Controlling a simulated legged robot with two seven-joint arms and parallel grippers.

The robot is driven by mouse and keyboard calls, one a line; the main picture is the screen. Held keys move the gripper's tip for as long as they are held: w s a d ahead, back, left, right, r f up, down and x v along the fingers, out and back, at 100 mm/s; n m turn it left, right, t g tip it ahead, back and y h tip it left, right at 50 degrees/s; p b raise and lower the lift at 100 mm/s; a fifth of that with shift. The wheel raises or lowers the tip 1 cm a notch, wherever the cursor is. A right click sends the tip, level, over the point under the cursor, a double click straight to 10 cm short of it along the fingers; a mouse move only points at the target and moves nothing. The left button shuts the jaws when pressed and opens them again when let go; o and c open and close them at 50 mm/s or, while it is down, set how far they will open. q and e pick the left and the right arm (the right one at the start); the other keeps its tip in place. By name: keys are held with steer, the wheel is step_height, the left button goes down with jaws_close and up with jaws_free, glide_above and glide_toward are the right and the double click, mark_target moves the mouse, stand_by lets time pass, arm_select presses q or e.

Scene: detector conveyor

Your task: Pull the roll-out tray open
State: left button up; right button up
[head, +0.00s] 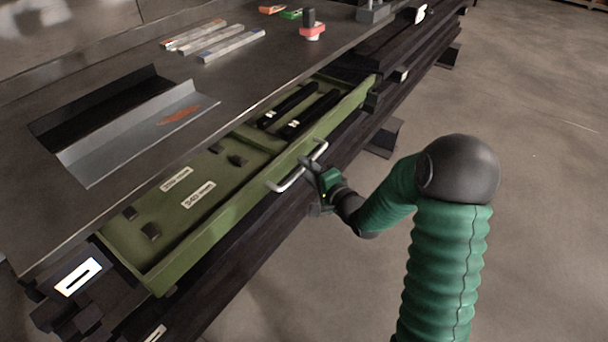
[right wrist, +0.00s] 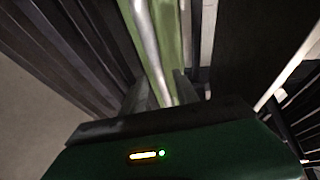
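The green roll-out tray (head: 226,214) is partly out from under the dark bench top. Its front wall carries a pale metal bar handle (head: 290,181). My right gripper (head: 309,166) is at the handle, nearer its far end. In the right wrist view, the handle bar (right wrist: 147,40) runs down between the two fingers (right wrist: 165,90). The fingers sit close on both sides of it and look shut on it. The green tray wall (right wrist: 168,30) shows just behind the bar. My left gripper is not in view.
Two black bars (head: 310,115) and several small dark blocks lie in the tray. The bench top (head: 120,55) holds a metal chute (head: 130,135), several flat bars (head: 230,46) and a red-and-black piece (head: 312,28). The floor (head: 540,120) at right is clear.

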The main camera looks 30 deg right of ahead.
steer(key=shift+w+f, duration=0.15)
steer(key=shift+w, duration=0.75)
steer(key=c, duration=0.7)
jaws_close()
steer(key=shift+s+f, duration=0.1)
steer(key=shift+f, duration=0.05)
